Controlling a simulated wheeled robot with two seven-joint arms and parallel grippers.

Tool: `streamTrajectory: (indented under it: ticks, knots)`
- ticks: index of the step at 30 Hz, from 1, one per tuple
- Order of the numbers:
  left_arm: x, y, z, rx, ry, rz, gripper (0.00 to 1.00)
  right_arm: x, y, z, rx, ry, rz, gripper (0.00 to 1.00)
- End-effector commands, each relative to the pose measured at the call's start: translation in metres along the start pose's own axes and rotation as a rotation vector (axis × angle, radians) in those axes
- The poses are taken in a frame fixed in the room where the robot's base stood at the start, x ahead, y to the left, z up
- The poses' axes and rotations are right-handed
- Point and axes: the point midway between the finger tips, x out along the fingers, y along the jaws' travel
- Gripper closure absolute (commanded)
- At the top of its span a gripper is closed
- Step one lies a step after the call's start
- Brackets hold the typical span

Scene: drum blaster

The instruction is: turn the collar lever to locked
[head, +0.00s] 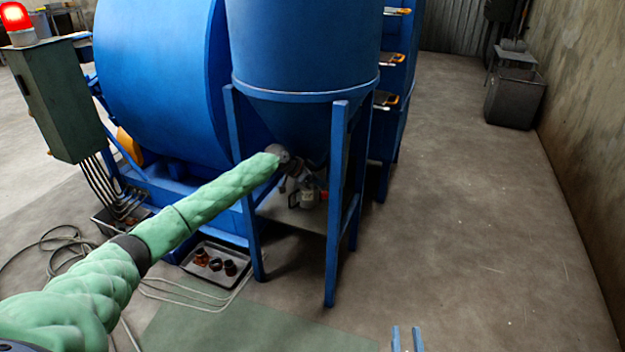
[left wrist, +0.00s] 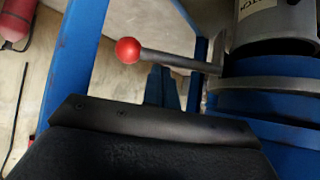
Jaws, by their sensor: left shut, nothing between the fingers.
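The collar lever (left wrist: 172,58) shows in the left wrist view as a grey rod with a red ball knob (left wrist: 128,50) at its left end. Its right end bends up beside a blue and grey collar (left wrist: 268,92) under a grey cylinder. My left gripper (left wrist: 163,80) is shut and empty, its blue fingertips just below the rod in the picture. I cannot tell whether they touch it. In the head view my green-sleeved left arm reaches under the blue hopper (head: 305,60), where its fingers are hard to make out. My right gripper (head: 407,338) is open and empty at the bottom edge.
Blue hopper legs (head: 337,200) stand close around my left wrist. A tray (head: 215,268) with small brown parts and loose hoses lie on the floor at left. A control box (head: 58,100) with a red lamp stands far left.

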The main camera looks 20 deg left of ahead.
Motion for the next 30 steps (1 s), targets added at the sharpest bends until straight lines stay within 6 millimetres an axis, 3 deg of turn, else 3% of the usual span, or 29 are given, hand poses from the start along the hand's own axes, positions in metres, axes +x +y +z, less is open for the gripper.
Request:
streamTrajectory:
  ticks: [17,24,30]
  knots:
    - [0.005,0.000,0.001,0.000,0.000,0.000,1.00,0.002,0.000,-0.006,0.000,0.014,-0.001,0.68]
    - [-0.004,-0.001,0.009,0.000,-0.001,0.000,1.00,-0.019,0.002,0.054,0.016,-0.182,0.010,0.68]
    - [-0.009,-0.001,0.013,0.000,0.000,0.000,1.00,-0.030,0.002,0.079,0.026,-0.264,0.015,0.68]
